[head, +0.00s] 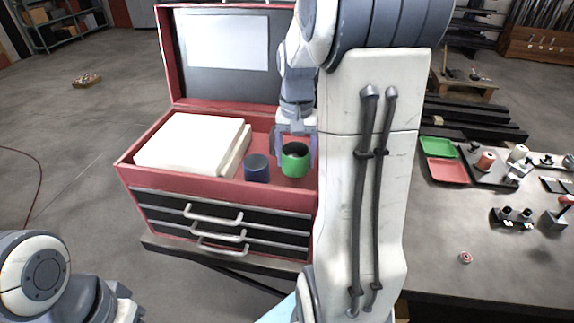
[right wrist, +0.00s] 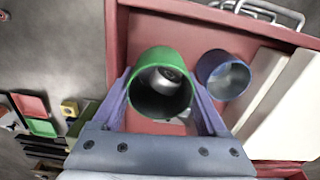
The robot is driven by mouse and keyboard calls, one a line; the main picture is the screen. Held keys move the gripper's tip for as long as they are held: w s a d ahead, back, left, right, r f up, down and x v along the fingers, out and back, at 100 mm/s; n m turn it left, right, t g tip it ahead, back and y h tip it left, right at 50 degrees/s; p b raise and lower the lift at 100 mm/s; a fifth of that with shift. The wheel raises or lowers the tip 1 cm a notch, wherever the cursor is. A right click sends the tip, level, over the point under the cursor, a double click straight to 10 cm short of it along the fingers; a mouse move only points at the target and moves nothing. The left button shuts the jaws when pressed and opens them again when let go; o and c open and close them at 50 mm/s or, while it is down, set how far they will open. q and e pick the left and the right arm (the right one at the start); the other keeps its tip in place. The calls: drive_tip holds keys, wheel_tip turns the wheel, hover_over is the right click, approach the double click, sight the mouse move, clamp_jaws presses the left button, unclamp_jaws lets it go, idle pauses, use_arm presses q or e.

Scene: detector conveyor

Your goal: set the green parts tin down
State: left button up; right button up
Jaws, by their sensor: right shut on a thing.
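The green parts tin (head: 294,165) is upright, open at the top, inside the open top compartment of the red tool chest (head: 150,179). My right gripper (head: 295,150) reaches down from above and is shut on the tin, one finger on each side. In the right wrist view the green tin (right wrist: 140,104) sits between the fingers (right wrist: 160,92), with a grey round thing inside it. I cannot tell whether its base touches the compartment floor. My left arm shows at the lower left of the head view, but its fingers do not.
A blue tin (head: 257,170) stands just left of the green one, also seen in the right wrist view (right wrist: 224,82). White boxes (head: 187,141) fill the compartment's left. The chest's raised lid (head: 169,60) stands behind. A grey table (head: 440,245) with small trays and parts is at right.

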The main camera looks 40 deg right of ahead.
sight(295, 183)
wheel_tip(295, 183, down, 4)
drive_tip(key=shift+p, duration=0.45)
drive_tip(key=shift+f, duration=0.45)
drive_tip(key=shift+f, duration=0.15)
drive_tip(key=o, duration=1.1)
